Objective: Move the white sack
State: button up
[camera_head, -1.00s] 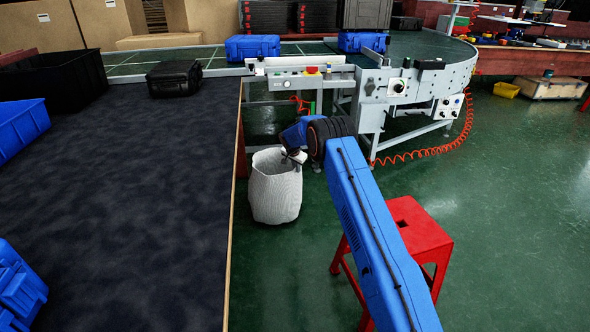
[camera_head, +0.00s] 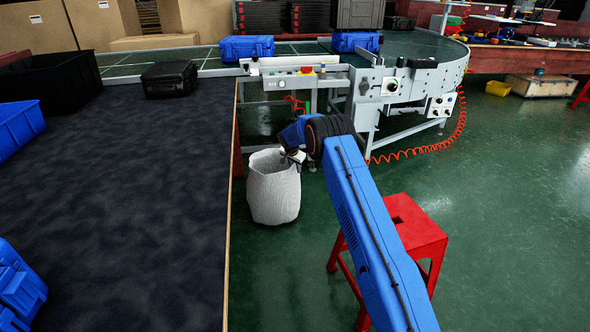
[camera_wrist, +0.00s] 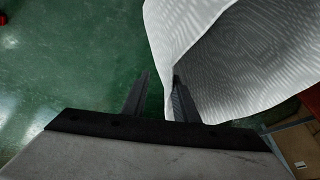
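The white sack (camera_head: 273,196) stands upright and open-topped on the green floor, just right of the dark table's edge. My gripper (camera_head: 291,157) is at the right side of its rim, small and partly hidden by my wrist. In the wrist view the sack (camera_wrist: 185,35) fills the upper right, with its shaded inside showing. My gripper (camera_wrist: 160,80) has its two fingers apart. The right finger overlaps the sack's mouth and the left finger is outside over the floor. The sack's wall passes between them, with floor showing beside the left finger. The sack's far side is hidden.
The dark table (camera_head: 130,220) runs along the left, holding a black case (camera_head: 171,79) and blue bins. A red stool (camera_head: 405,235) stands right of the sack, near my arm. The curved conveyor (camera_head: 415,75) with a coiled red hose is behind. Open floor lies to the right.

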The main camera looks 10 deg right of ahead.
dwell(0.3)
jog(key=v, duration=1.7)
jog(key=shift+s+r, duration=0.1)
jog(key=shift+r, duration=0.05)
jog(key=s+d+r+n, duration=0.2)
jog(key=s+r, duration=1.3)
jog(key=r, duration=0.2)
jog(key=s+d+r+n, duration=0.1)
jog(key=s+r, duration=0.2)
jog(key=s, duration=0.4)
jog(key=s+r+n+y, duration=0.1)
jog(key=s+r, duration=0.3)
jog(key=s, duration=0.3)
jog(key=s+d+r+n, duration=0.1)
jog(key=s+r, duration=0.2)
jog(key=s, duration=0.4)
jog(key=s+r+n, duration=0.2)
jog(key=s, duration=1.7)
jog(key=s+f+n, duration=0.1)
jog(key=s+f, duration=0.1)
jog(key=s, duration=0.5)
jog(key=s+f+n+y, duration=0.1)
jog(key=s+f, duration=0.2)
jog(key=s, duration=0.4)
jog(key=s+f, duration=0.2)
jog(key=s, duration=0.5)
jog(key=shift+a+f+n+t, duration=0.15)
jog(key=shift+f+n+t, duration=0.15)
jog(key=shift+n, duration=0.1)
